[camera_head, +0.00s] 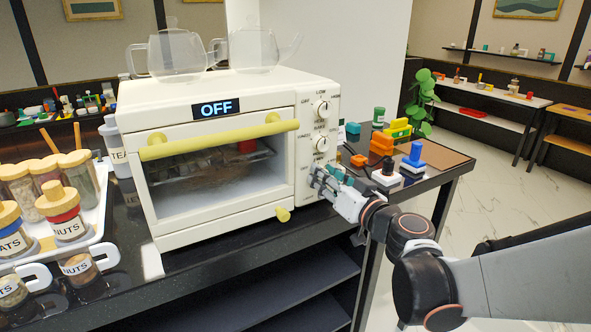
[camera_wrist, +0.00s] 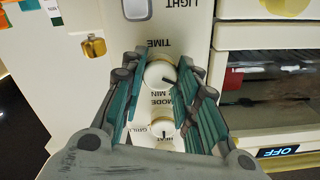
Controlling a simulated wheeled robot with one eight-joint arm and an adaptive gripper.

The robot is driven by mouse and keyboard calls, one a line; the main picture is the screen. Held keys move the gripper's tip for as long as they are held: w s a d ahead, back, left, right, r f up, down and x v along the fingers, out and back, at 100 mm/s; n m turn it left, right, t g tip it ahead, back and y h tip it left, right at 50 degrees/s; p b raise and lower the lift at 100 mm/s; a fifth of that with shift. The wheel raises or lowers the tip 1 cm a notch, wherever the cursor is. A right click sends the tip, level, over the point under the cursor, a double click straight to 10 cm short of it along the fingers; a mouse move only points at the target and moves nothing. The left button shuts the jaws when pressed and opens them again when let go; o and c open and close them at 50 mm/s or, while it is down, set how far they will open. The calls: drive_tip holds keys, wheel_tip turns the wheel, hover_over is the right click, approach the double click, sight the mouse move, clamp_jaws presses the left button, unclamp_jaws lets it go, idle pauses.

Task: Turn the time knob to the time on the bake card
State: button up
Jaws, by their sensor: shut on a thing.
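The cream toaster oven (camera_head: 215,212) stands on the black counter, its door closed and its display (camera_head: 212,108) reading OFF. Two knobs, the heat knob (camera_head: 321,107) and the mode knob (camera_head: 321,143), show on its right panel. My gripper (camera_head: 318,178) is below them and hides the time knob in the head view. In the wrist view, which is upside down, my gripper (camera_wrist: 160,68) has its teal fingers on either side of the white time knob (camera_wrist: 160,74), shut on it. The knob's dark pointer line faces right in that view. I cannot make out a bake card.
A yellow door handle (camera_head: 220,138) sticks out left of the knobs. Colored blocks (camera_head: 381,143) and a black-and-blue stacked piece (camera_head: 411,160) stand close to my gripper's right. Labelled jars (camera_head: 66,215) fill the counter's left. Glass teapots (camera_head: 176,52) stand on top.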

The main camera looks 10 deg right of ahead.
idle(0.3)
drive_tip(key=m, duration=2.4)
drive_tip(key=shift+f+m, duration=0.25)
drive_tip(key=shift+m, duration=0.05)
drive_tip(key=shift+s, duration=0.1)
idle(0.3)
drive_tip(key=o, duration=1.1)
drive_tip(key=shift+c, duration=0.2)
drive_tip(key=shift+d, duration=0.15)
